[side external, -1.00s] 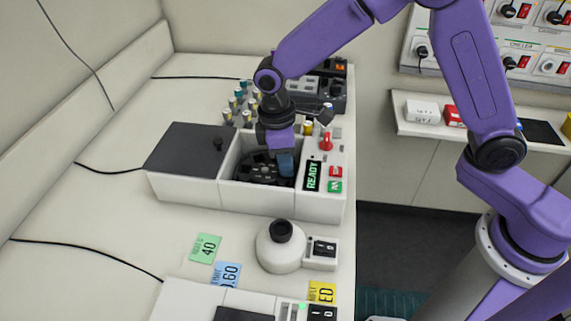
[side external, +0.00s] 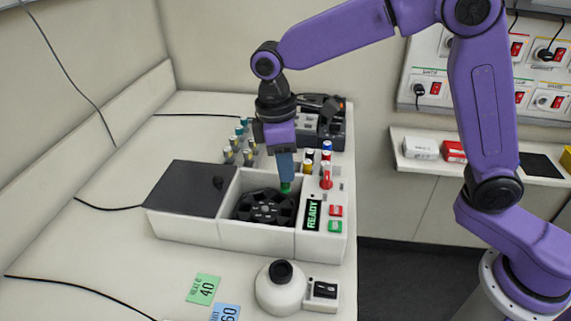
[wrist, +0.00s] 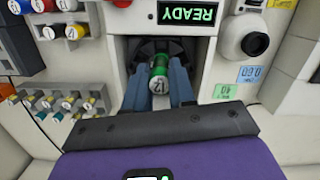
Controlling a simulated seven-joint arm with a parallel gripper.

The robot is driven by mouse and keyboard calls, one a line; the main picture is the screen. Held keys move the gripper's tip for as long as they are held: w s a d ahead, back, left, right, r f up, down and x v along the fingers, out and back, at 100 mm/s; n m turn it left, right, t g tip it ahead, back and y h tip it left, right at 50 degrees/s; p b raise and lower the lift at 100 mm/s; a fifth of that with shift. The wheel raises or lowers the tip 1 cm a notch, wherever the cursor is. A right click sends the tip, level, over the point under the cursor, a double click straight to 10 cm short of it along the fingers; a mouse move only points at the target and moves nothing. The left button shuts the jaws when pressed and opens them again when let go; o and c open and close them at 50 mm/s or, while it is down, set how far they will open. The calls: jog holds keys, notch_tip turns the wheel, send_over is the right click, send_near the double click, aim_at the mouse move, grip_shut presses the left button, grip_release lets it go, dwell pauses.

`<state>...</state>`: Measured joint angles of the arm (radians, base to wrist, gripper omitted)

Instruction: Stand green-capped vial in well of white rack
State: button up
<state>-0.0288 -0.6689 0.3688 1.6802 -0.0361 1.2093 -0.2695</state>
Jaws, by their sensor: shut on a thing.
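My gripper (side external: 286,180) points down just above the right part of the open chamber of a white machine. It is shut on a vial with a green cap (side external: 286,188). In the wrist view the green-capped vial (wrist: 159,70) sits between the blue fingers of my gripper (wrist: 160,92), and its end is marked 12. A pale rack (wrist: 66,104) with several yellow-capped and teal-capped vials shows at the left of the wrist view. In the side view these vials (side external: 240,145) stand behind the machine. I cannot tell which rack wells are free.
The black rotor (side external: 265,207) lies in the machine chamber (side external: 258,238), with a dark lid (side external: 190,188) to its left. A READY display (side external: 312,214) is at the right. Several red, blue, yellow and white caps (side external: 326,165) stand behind it. A round white device (side external: 281,290) is in front.

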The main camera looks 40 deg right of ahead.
jog(key=w+d+f+m, duration=0.1)
jog(key=w+d+m, duration=0.1)
jog(key=w+d, duration=0.65)
jog(key=w+d+f+m, duration=0.2)
jog(key=w+d, duration=0.4)
jog(key=d, duration=0.5)
jog(key=shift+w+a+f, duration=0.1)
jog(key=shift+a+f, duration=0.05)
jog(key=shift+f, duration=0.85)
jog(key=shift+a+f, duration=0.1)
jog(key=shift+f, duration=0.85)
jog(key=shift+f, duration=2.05)
jog(key=o, duration=0.9)
jog(key=shift+r, duration=3.5)
